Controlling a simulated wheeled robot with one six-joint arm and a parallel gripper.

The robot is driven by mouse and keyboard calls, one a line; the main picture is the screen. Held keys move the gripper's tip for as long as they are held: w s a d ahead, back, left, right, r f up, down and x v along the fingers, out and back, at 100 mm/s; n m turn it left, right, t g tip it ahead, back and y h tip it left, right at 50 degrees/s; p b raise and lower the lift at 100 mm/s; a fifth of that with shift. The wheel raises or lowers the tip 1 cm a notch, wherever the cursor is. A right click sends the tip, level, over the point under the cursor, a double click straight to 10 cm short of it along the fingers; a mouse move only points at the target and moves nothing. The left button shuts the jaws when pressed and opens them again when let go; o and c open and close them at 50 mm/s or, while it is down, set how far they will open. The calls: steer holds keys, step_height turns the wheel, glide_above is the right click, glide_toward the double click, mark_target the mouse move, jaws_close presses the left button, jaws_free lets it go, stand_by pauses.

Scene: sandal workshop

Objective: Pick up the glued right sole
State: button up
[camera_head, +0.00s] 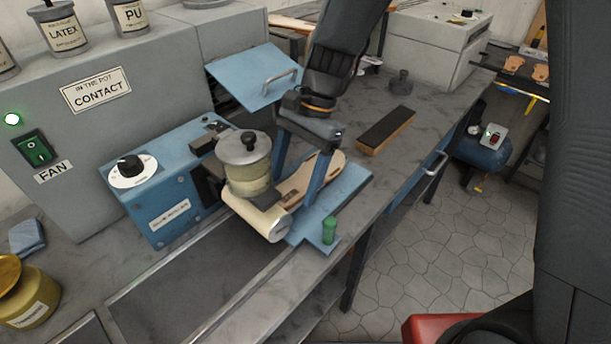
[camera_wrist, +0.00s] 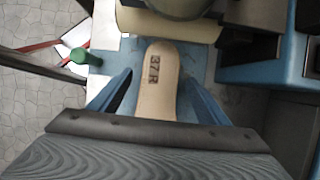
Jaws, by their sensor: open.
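The right sole (camera_wrist: 158,85) is pale tan and marked "37 R". It lies flat on a blue plate (camera_head: 349,187) beside the glue machine. It also shows in the head view (camera_head: 325,167), partly behind my gripper. My gripper (camera_wrist: 160,88) is open, with one blue finger on each side of the sole. In the head view my gripper (camera_head: 296,201) reaches down over the plate. I cannot tell whether the fingers touch the sole. The rear part of the sole is hidden under the gripper body in the wrist view.
The blue glue machine (camera_head: 160,195) carries a lidded pot (camera_head: 246,170) and a cream roller (camera_head: 262,219) close to the gripper. A green knob (camera_head: 329,230) stands on the plate's front corner. A brush-like block (camera_head: 385,130) lies to the right. The bench front edge drops to tiled floor.

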steer(key=shift+f, duration=0.15)
steer(key=c, duration=1.3)
steer(key=shift+w, duration=0.1)
